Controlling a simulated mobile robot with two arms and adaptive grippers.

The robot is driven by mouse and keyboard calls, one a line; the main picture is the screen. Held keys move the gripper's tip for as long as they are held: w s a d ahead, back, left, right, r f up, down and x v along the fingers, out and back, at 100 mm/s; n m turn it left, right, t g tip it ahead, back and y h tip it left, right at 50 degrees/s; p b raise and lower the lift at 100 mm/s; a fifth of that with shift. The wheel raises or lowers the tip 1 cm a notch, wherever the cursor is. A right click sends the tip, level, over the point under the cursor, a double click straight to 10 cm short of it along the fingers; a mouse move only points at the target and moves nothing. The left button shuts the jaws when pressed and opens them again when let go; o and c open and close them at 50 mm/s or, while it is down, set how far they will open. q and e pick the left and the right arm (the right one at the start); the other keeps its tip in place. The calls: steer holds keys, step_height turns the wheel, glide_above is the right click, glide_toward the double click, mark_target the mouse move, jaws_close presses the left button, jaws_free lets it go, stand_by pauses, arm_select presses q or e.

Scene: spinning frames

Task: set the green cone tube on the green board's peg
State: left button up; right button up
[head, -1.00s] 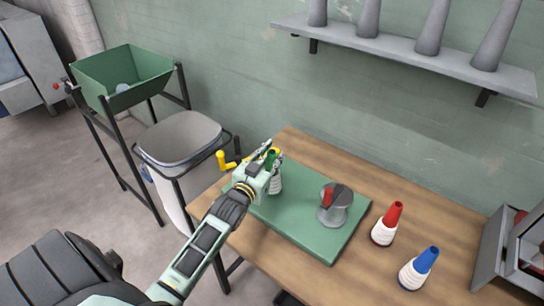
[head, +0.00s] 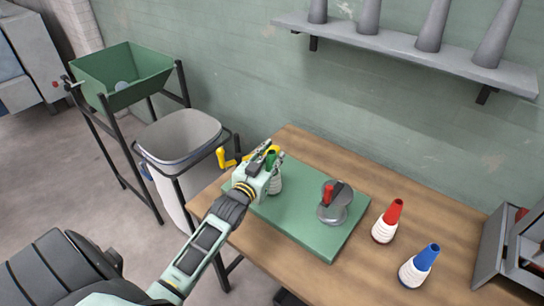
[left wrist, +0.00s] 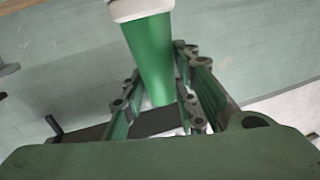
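The green cone tube (head: 270,160) has a green narrow end and a white wound lower part. It stands upright at the left back of the green board (head: 309,235), partly hidden by my left gripper (head: 268,164). In the left wrist view the green end (left wrist: 153,62) lies between my two fingers, close against both, so the gripper looks shut on it. Whether the tube's base touches the board is hidden. The peg cannot be made out behind the gripper and tube. My right gripper is not in view.
A yellow crank (head: 222,159) and a bin (head: 180,137) are at the left.

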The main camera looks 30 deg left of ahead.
arm_select(q)
steer(key=o, duration=0.4)
steer(key=shift+c, duration=0.2)
steer(key=shift+s, duration=0.1)
steer(key=s+d, duration=0.1)
steer(key=s, duration=1)
steer(key=shift+s+d+r, duration=0.3)
steer(key=shift+s, duration=0.05)
